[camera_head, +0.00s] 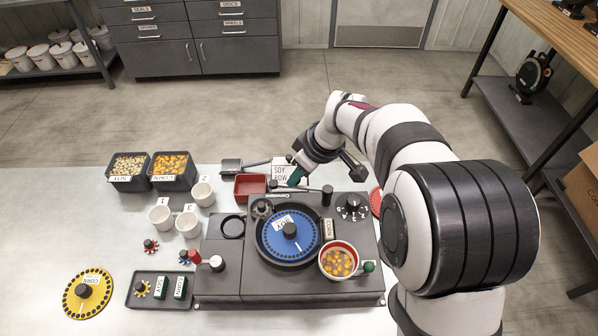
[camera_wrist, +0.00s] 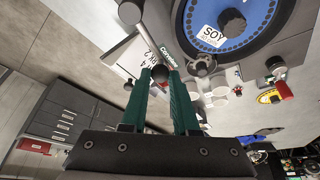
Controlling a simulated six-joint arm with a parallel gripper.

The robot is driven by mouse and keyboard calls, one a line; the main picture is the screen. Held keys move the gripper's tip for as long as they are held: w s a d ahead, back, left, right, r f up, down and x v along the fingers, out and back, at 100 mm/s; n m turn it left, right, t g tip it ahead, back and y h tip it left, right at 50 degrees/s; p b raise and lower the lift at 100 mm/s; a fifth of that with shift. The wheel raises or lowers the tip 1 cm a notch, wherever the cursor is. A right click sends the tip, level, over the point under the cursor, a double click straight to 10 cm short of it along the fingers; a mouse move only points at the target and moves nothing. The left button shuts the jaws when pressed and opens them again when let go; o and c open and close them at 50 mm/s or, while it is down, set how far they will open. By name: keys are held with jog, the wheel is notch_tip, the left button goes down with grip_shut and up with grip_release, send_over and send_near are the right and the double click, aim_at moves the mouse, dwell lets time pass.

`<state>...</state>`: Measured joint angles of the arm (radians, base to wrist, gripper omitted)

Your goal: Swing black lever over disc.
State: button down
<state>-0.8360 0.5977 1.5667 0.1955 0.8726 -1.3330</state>
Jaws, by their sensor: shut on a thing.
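The black lever is a thin metal bar (camera_head: 308,189) with a black post (camera_head: 327,195) at its right end and a dark knob (camera_head: 272,185) at its left end. The bar lies along the back of the machine, behind the blue SOY disc (camera_head: 303,237) and not over it. My gripper (camera_head: 293,181) is above the bar's left part. In the wrist view its green fingers (camera_wrist: 160,76) are closed on the lever's dark knob (camera_wrist: 160,73), and the bar (camera_wrist: 149,42) runs up to the post (camera_wrist: 130,12). The SOY disc also shows there (camera_wrist: 210,38).
A red-rimmed cup of orange seeds (camera_head: 339,260) stands at the disc's right front. A dial (camera_head: 352,206) is to the right, and a red-knobbed handle (camera_head: 206,260) is at left. A red tray (camera_head: 250,187) and SOY ROW card (camera_head: 280,170) are behind the machine.

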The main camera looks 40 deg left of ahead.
dwell(0.8)
jog(key=n, duration=0.1)
jog(key=s+d+n+g, duration=0.1)
jog(key=n, duration=0.1)
jog(key=d+n+g, duration=0.1)
jog(key=n, duration=0.1)
jog(key=shift+s+d+r, duration=0.1)
jog(key=shift+s+d, duration=0.1)
jog(key=shift+s, duration=0.1)
jog(key=shift+s+d+n+g+h, duration=0.15)
jog(key=shift+d+n+g+h, duration=0.35)
jog(key=shift+n, duration=1)
jog(key=shift+s+d+n+g+h, duration=0.15)
jog(key=shift+d+n+h, duration=0.45)
jog(key=shift+d+n, duration=0.65)
jog(key=shift+a+n, duration=0.15)
jog(key=shift+n, duration=0.2)
jog(key=c, duration=0.7)
grip_release()
jog(key=shift+o, duration=0.2)
